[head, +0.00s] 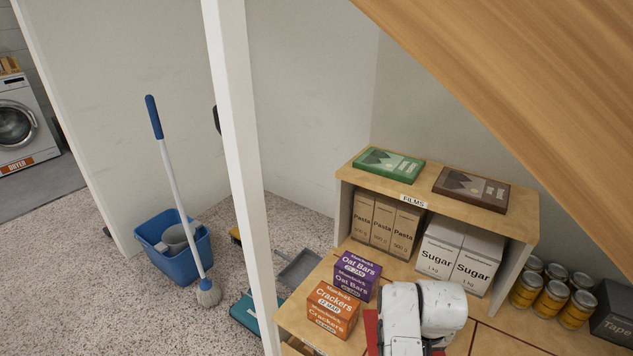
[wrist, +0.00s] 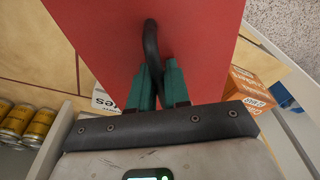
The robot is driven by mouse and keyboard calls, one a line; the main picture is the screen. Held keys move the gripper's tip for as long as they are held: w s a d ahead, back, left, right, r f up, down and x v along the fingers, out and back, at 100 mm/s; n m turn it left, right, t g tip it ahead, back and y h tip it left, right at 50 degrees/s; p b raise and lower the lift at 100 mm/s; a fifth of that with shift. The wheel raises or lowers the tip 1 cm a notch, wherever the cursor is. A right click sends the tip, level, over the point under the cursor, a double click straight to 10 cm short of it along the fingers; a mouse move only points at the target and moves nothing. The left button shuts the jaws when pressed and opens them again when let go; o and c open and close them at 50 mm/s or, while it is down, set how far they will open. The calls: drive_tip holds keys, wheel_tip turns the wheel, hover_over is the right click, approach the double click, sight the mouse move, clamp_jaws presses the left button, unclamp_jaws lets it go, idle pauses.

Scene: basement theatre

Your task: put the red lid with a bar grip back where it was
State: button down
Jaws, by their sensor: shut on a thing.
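The red lid (wrist: 205,35) fills the upper middle of the wrist view, with a dark bar grip (wrist: 151,42) on its face. My gripper (wrist: 157,82) has its two green fingers closed on that bar grip. In the head view a strip of the red lid (head: 371,332) shows at the left of my white wrist, over the near part of the wooden shelf unit. My wrist hides most of the lid and the fingers there. What lies beneath the lid is hidden, and I cannot tell whether it touches anything.
Sugar packs (head: 474,262) and pasta packs (head: 384,226) stand behind, under the upper shelf (head: 437,195). Cans (head: 551,299) stand at right. A white post (head: 243,170) rises at left.

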drive_tip(key=r+p, duration=0.1)
drive_tip(key=r, duration=0.1)
drive_tip(key=w+d+r+p, duration=0.1)
drive_tip(key=r, duration=0.1)
drive_tip(key=r+p, duration=0.1)
drive_tip(key=r, duration=0.1)
drive_tip(key=shift+w+d+r, duration=0.1)
drive_tip(key=shift+w+d, duration=0.2)
drive_tip(key=shift+d, duration=0.1)
wheel_tip(320, 180, up, 4)
drive_tip(key=s+d+p, duration=0.1)
drive_tip(key=p, duration=0.4)
drive_tip(key=s+a+p, duration=0.3)
drive_tip(key=s+p, duration=0.3)
drive_tip(key=s, duration=0.4)
drive_tip(key=shift+s, duration=0.15)
drive_tip(key=shift+a, duration=0.25)
drive_tip(key=shift+d, duration=0.15)
